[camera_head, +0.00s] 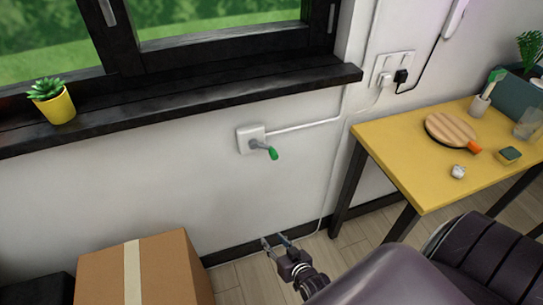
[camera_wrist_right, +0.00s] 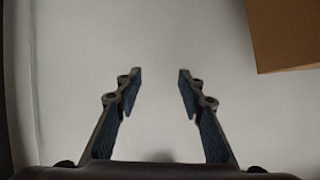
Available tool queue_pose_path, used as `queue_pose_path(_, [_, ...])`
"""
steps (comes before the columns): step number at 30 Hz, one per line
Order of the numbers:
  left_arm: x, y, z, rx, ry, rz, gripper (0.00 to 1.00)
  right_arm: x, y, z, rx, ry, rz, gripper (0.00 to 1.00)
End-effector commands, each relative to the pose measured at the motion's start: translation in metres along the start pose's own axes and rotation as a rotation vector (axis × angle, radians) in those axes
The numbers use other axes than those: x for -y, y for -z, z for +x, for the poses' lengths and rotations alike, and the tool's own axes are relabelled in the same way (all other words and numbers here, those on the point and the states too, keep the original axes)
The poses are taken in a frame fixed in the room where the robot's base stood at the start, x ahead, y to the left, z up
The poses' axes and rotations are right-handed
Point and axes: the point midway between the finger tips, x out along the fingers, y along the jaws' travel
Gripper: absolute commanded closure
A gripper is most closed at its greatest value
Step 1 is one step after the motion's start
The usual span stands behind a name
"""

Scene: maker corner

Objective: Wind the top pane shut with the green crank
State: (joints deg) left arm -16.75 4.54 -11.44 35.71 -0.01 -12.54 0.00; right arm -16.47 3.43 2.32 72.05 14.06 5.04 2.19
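The green crank (camera_head: 272,153) sticks out from a white wall plate (camera_head: 244,134) below the window sill. Its handle tilts down and to the right, and nothing touches it. The lower part of the window (camera_head: 215,20) shows above the sill; the top pane is not in view. My right gripper (camera_head: 275,241) is in the lower middle of the head view, below the crank and apart from it. In the right wrist view its two fingers (camera_wrist_right: 160,72) are spread with only pale wall between them. My left gripper is not in view.
A potted plant (camera_head: 56,106) stands on the dark sill (camera_head: 190,98). A cardboard box (camera_head: 180,262) sits on the floor at the lower left. A yellow table (camera_head: 407,160) with a round wooden board (camera_head: 451,131) stands at the right. The wall around the crank is clear.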

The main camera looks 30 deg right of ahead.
Motion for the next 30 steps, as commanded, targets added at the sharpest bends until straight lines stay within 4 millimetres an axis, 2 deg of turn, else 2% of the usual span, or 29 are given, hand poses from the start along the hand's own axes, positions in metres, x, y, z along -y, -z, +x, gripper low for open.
queue_pose_path(1, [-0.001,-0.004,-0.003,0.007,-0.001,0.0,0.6,-0.003,0.057,0.0,-0.116,-0.006,0.041,0.64])
queue_pose_path(3, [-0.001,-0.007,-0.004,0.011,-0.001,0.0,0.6,-0.007,0.121,-0.006,-0.251,-0.011,0.089,0.64])
queue_pose_path(6, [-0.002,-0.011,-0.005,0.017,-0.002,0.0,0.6,-0.014,0.189,-0.021,-0.4,-0.014,0.136,0.64])
queue_pose_path(9, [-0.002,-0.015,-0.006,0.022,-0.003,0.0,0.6,-0.019,0.228,-0.034,-0.49,-0.016,0.164,0.64])
queue_pose_path(12, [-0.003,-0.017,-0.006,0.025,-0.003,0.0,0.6,-0.021,0.248,-0.037,-0.53,-0.015,0.176,0.64])
queue_pose_path(14, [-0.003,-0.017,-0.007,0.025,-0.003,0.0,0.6,-0.022,0.253,-0.034,-0.537,-0.016,0.177,0.64])
queue_pose_path(24, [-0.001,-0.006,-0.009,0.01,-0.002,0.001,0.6,-0.025,0.279,0.011,-0.535,-0.016,0.176,0.64])
queue_pose_path(30, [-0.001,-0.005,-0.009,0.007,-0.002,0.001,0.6,-0.026,0.286,0.025,-0.533,-0.016,0.176,0.64])
